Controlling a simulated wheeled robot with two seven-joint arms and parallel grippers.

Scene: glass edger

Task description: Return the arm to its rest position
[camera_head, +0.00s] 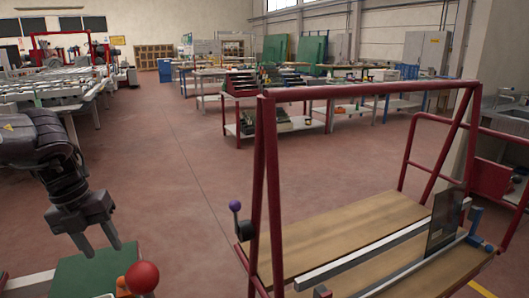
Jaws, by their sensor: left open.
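My left arm comes in from the left edge. My left gripper (98,243) points downward with its two fingers apart and nothing between them. It hangs over or near a green-topped surface (85,274) at the lower left; the exact height above it is hard to tell. A red ball knob (142,277) stands to the right of the fingers, apart from them in the picture. My right gripper is not in view.
A red-framed cart (266,190) with a wooden deck (345,230) fills the right side. It bears a white rail (360,255), a dark upright panel (445,222) and a lever with a purple knob (235,206). Open floor (170,190) lies between my arm and the cart. Workbenches stand behind.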

